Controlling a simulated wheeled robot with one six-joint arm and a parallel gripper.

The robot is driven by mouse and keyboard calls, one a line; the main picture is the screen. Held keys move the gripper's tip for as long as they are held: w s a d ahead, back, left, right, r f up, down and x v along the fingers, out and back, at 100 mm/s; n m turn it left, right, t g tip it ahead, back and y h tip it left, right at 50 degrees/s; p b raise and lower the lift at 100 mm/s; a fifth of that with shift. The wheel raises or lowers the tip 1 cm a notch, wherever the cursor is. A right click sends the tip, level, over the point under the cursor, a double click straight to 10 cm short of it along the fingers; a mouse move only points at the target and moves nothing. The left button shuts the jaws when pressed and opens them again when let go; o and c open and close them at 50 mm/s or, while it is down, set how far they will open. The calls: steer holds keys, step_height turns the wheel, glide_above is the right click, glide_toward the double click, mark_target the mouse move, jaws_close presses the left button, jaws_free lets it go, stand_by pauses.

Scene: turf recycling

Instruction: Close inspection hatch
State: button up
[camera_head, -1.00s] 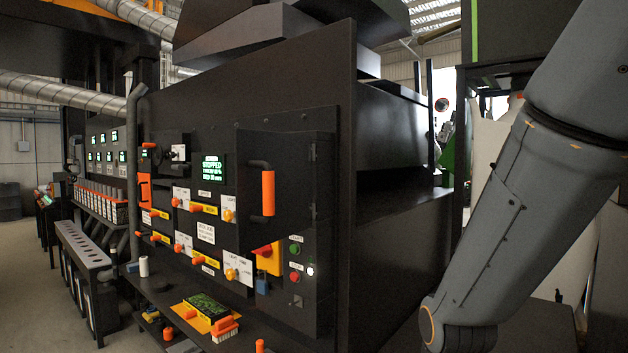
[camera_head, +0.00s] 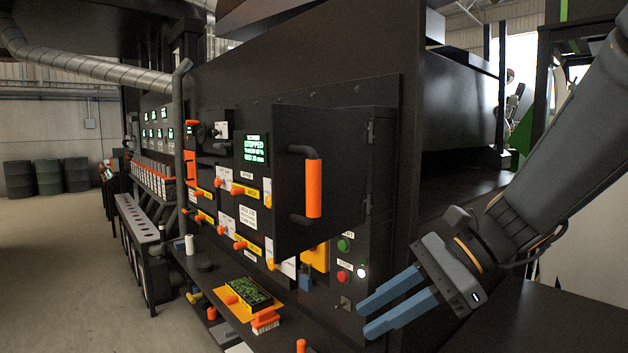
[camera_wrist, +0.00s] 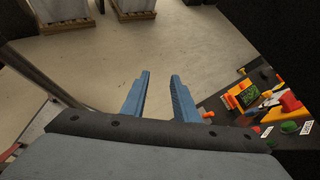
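The inspection hatch (camera_head: 288,165) is a black door on the dark machine front, with an orange vertical handle (camera_head: 313,188). Its hinges are on the right, and it stands swung out from the panel, open. The opening behind it is mostly hidden. My gripper (camera_head: 363,318) has two blue fingers, spread apart with nothing between them. It is below and to the right of the hatch, apart from the handle. In the wrist view the open fingers (camera_wrist: 160,82) point over the floor, and the hatch is not clearly visible.
Left of the hatch are a green screen (camera_head: 256,149) and orange levers. Green (camera_head: 344,245) and red (camera_head: 343,277) buttons sit below its hinge side. A shelf with a circuit board (camera_head: 250,291) and a brush (camera_head: 265,320) juts out below. Open floor (camera_head: 70,270) lies left.

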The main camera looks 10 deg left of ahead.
steer(key=w+a+r+m+y, duration=0.1)
steer(key=w+a+r+y, duration=0.1)
steer(key=r, duration=0.4)
steer(key=w+a+r+m+y, duration=0.1)
steer(key=r+y, duration=0.1)
steer(key=r, duration=0.5)
steer(key=m+y, duration=0.1)
steer(key=y, duration=0.2)
glide_toward(320, 171)
steer(key=a, duration=0.3)
steer(key=a+p, duration=0.1)
steer(key=a, duration=0.2)
steer(key=a+p, duration=0.2)
steer(key=a, duration=0.2)
steer(key=shift+s+f, duration=0.1)
steer(key=shift+f, duration=0.1)
steer(key=shift+a+f+p, duration=0.1)
steer(key=shift+a+p, duration=0.25)
steer(key=shift+a, duration=0.25)
jaws_close()
